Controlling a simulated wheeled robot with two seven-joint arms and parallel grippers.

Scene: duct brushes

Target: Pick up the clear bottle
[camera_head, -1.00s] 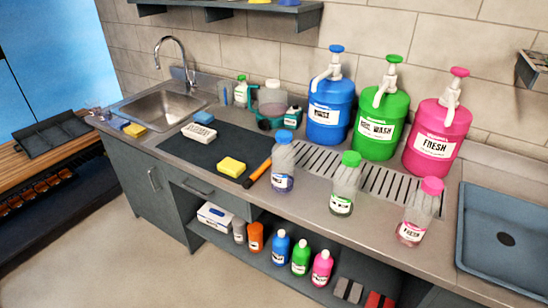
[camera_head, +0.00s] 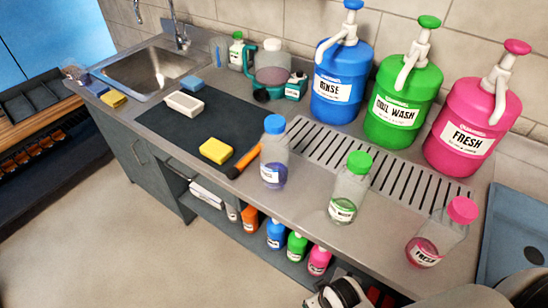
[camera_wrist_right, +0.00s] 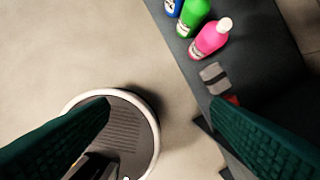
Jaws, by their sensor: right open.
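Three clear bottles stand upright in a row on the counter in the head view. One has a blue cap and bluish liquid (camera_head: 273,160), one a green cap (camera_head: 348,190), and one a pink cap and pink liquid (camera_head: 440,232), nearest the front right. The frames do not show which one the task names. My right gripper (camera_wrist_right: 160,105) shows in the right wrist view as two dark green fingers, wide apart with nothing between them. It points down over the floor beside the lower shelf, apart from the clear bottles. My left gripper is not in view.
Large blue (camera_head: 342,85), green (camera_head: 402,105) and pink (camera_head: 470,130) pump jugs stand behind the clear bottles, beyond a slotted drain (camera_head: 330,150). A yellow sponge (camera_head: 216,150) and an orange-black tool (camera_head: 245,160) lie left. Small coloured bottles, including a pink one (camera_wrist_right: 210,38), stand on the lower shelf.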

